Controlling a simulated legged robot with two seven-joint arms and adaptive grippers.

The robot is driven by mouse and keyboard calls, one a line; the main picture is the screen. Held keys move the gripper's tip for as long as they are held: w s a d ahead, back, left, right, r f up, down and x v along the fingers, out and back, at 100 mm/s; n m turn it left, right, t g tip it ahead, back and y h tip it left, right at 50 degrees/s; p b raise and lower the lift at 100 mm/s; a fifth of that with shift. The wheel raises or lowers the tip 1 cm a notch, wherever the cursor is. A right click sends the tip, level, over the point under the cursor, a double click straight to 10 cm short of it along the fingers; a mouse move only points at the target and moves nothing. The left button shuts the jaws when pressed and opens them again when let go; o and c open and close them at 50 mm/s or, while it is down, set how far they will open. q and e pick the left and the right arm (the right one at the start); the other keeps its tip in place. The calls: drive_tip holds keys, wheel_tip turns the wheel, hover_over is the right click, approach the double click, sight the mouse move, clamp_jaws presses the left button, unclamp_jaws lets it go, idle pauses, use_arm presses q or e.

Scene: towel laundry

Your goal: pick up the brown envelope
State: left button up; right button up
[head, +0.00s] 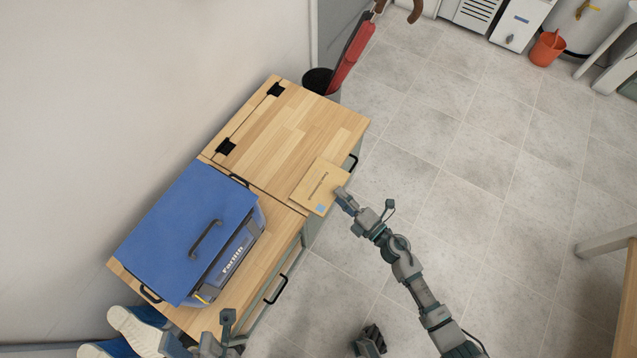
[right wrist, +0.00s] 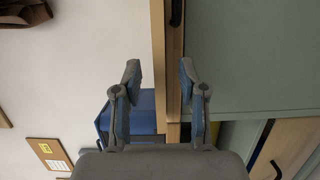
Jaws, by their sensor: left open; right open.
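The brown envelope (head: 318,184) lies flat on the wooden cabinet top, with its lower right part at or over the front edge. It has dark print and a light blue square. My right gripper (head: 343,197) is open at the envelope's right edge in the head view and overlaps it there; contact cannot be told. In the right wrist view my open right fingers (right wrist: 160,85) have the wooden top's edge behind their gap; the envelope cannot be made out clearly there. My left gripper (head: 178,346) is open at the bottom left, partly cut off, far from the envelope.
A blue toolbox (head: 195,230) stands on the left part of the wooden top (head: 300,130), left of the envelope. Blue and white shoes (head: 138,330) are at the bottom left. A bin (head: 318,82) stands behind the cabinet.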

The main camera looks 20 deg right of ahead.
sight(320, 186)
drive_tip(key=shift+f+x, duration=0.25)
drive_tip(key=shift+x, duration=0.8)
drive_tip(key=shift+w+r, duration=0.1)
drive_tip(key=shift+w, duration=0.05)
drive_tip(key=shift+r, duration=0.1)
clamp_jaws()
